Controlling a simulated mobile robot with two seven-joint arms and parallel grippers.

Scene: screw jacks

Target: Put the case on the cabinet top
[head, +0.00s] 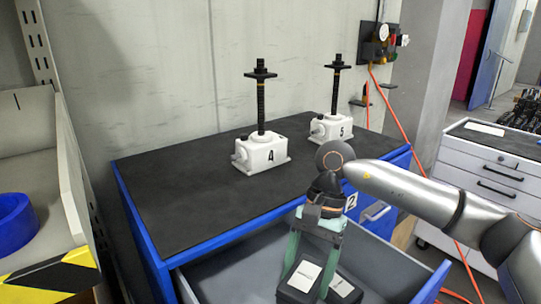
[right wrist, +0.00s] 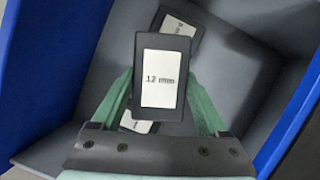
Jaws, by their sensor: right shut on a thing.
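My right gripper (head: 308,276) reaches down into the open drawer of the blue cabinet. Its green fingers are shut on a black case with a white label, which reads "12 mm" in the right wrist view (right wrist: 160,80); the held case also shows in the head view (head: 304,277). At least one other black case with a white label (right wrist: 182,24) lies in the drawer, partly hidden behind the held one. The cabinet top (head: 200,195) is a flat black surface above the drawer. My left gripper is out of view.
Screw jack 4 (head: 261,150) and screw jack 5 (head: 332,127) stand upright on the back part of the cabinet top. Its front left part is bare. A white drawer unit (head: 490,160) stands at right, a blue ring (head: 14,225) at left.

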